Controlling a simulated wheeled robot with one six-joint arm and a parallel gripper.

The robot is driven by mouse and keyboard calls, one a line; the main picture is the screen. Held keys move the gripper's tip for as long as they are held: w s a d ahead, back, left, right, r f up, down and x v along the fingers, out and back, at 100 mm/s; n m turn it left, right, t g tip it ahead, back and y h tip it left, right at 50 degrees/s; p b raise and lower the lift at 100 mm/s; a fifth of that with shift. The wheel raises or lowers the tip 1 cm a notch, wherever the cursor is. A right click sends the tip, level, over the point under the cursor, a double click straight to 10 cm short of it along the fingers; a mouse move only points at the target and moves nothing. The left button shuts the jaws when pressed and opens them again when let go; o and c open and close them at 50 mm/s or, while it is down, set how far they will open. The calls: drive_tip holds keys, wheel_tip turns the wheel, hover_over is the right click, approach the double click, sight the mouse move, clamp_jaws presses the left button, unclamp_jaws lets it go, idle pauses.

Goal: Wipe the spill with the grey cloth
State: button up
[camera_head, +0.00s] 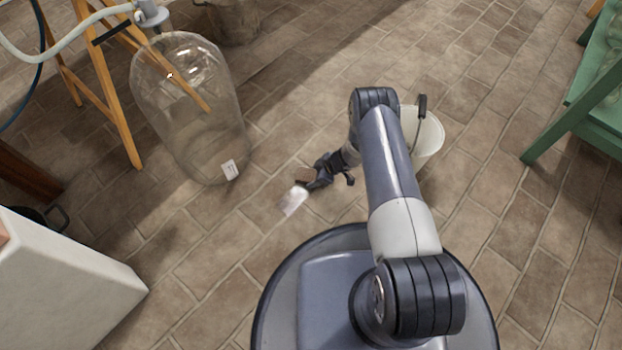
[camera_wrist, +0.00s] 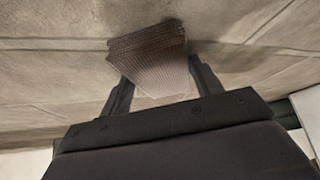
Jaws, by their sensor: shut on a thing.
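My gripper (camera_head: 314,181) is low over the brick floor, at the end of my arm in the head view. It is shut on the folded grey cloth (camera_wrist: 148,58), which looks ribbed and brownish-grey between the two fingers in the wrist view. I cannot tell whether the cloth touches the floor or the spill's edge.
A large clear glass carboy (camera_head: 190,120) stands to the left of the gripper, near a wooden trestle (camera_head: 105,90). A white bucket (camera_head: 428,137) is close to my arm on the right. A green bench (camera_head: 590,100) stands at the far right. A white block (camera_head: 60,285) is at lower left.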

sight(278, 212)
drive_tip(key=shift+w+d+r, duration=0.1)
drive_tip(key=shift+w+d, duration=1.55)
drive_tip(key=shift+w, duration=0.25)
drive_tip(key=shift+a, duration=0.1)
